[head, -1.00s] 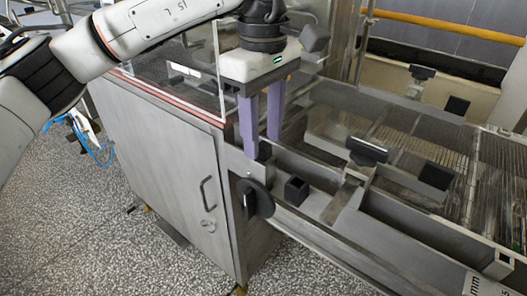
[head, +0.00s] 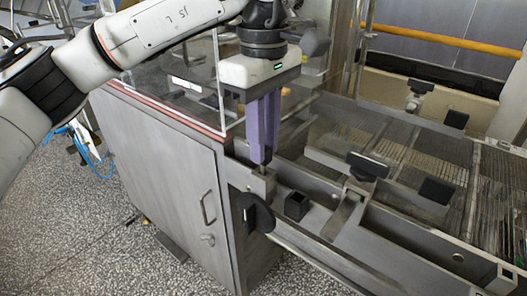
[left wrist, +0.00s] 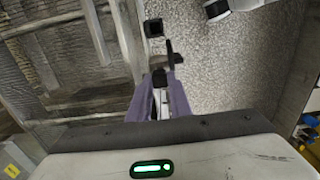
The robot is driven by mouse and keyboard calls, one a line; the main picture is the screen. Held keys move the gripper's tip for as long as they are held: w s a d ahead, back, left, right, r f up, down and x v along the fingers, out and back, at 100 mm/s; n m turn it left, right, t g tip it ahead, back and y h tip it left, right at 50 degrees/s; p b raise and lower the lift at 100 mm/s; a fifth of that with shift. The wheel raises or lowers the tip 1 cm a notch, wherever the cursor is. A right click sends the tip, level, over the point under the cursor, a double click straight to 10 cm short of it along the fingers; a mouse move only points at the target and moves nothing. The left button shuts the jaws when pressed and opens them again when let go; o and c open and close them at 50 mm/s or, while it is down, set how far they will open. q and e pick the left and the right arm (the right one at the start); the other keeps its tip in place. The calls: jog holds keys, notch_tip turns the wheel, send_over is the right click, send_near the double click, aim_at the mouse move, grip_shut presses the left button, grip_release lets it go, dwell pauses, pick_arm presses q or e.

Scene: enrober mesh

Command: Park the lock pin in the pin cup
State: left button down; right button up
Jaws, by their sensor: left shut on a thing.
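My left gripper (head: 263,161), with purple fingers, points down at the near corner of the steel machine frame. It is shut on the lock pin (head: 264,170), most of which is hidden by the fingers. A short stretch of the pin shows below the fingertips, just over a grey block (head: 261,182). I cannot tell whether its lower end is in the block. The pin cup (head: 297,205), a small black square open box, stands on the frame to the right, apart from the gripper. It also shows in the left wrist view (left wrist: 154,28). My right gripper is out of view.
A black knob (head: 257,212) sits on the frame's front, below the gripper. A clear guard panel (head: 180,75) stands behind left. The mesh belt (head: 440,155) and black-topped clamps (head: 368,165) lie to the right. The space above the cup looks clear.

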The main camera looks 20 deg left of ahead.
pick_arm(q)
notch_tip(320, 180, up, 7)
jog(key=shift+f+p, duration=0.1)
jog(key=shift+p, duration=0.35)
jog(key=shift+r+p, duration=0.35)
jog(key=shift+r, duration=0.35)
notch_tip(320, 180, up, 5)
jog(key=p, duration=0.5)
